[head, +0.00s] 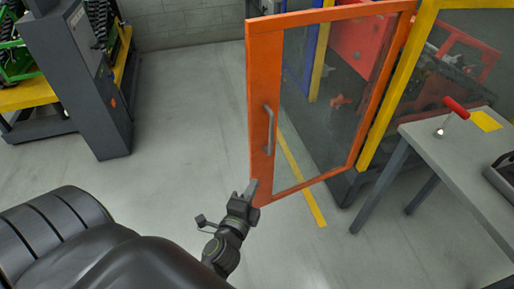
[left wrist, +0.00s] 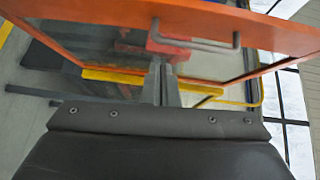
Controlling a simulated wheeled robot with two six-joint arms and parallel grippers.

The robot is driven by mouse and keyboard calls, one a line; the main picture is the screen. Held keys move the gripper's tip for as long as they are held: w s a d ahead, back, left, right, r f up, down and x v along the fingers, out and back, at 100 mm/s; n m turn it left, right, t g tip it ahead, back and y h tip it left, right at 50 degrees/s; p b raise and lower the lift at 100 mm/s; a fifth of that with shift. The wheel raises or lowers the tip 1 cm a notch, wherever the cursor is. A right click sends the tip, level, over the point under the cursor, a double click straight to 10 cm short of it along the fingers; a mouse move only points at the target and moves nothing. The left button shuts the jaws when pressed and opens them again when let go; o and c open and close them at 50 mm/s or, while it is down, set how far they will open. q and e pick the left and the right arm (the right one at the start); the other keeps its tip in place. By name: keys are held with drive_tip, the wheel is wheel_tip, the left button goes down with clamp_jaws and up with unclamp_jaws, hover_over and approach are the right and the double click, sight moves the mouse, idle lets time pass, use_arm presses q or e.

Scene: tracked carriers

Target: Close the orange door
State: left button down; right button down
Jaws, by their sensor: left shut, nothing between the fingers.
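The orange door (head: 264,95) has an orange frame around a clear panel and stands swung open from the yellow-framed enclosure. A grey handle (head: 270,130) is on its left, free edge. My left gripper (head: 250,190) is shut and empty at the lower free corner of the door, below the handle; I cannot tell whether it touches the frame. In the left wrist view, the shut fingers (left wrist: 161,82) point at the door, with the orange frame (left wrist: 230,25) and the handle (left wrist: 195,42) beyond the tips. My right gripper is not in view.
A grey table (head: 450,150) with a red-handled tool (head: 455,108) and a yellow patch stands at the right. A dark grey cabinet (head: 75,80) stands at the upper left. The floor (head: 195,110) left of the door is clear.

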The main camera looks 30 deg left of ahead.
use_arm(q)
drive_tip(key=r, duration=0.2)
approach(261, 138)
drive_tip(key=w+d, duration=0.2)
drive_tip(key=w, duration=0.2)
drive_tip(key=shift+w+a+f+m+t+p, duration=0.15)
drive_tip(key=shift+w+a+p, duration=0.15)
drive_tip(key=shift+a, duration=0.3)
drive_tip(key=shift+w+a+f+m+t+p, duration=0.15)
drive_tip(key=shift+w+a+p, duration=0.15)
drive_tip(key=shift+a, duration=0.25)
drive_tip(key=shift+w+a, duration=0.3)
drive_tip(key=shift+a, duration=0.15)
drive_tip(key=shift+a, duration=0.1)
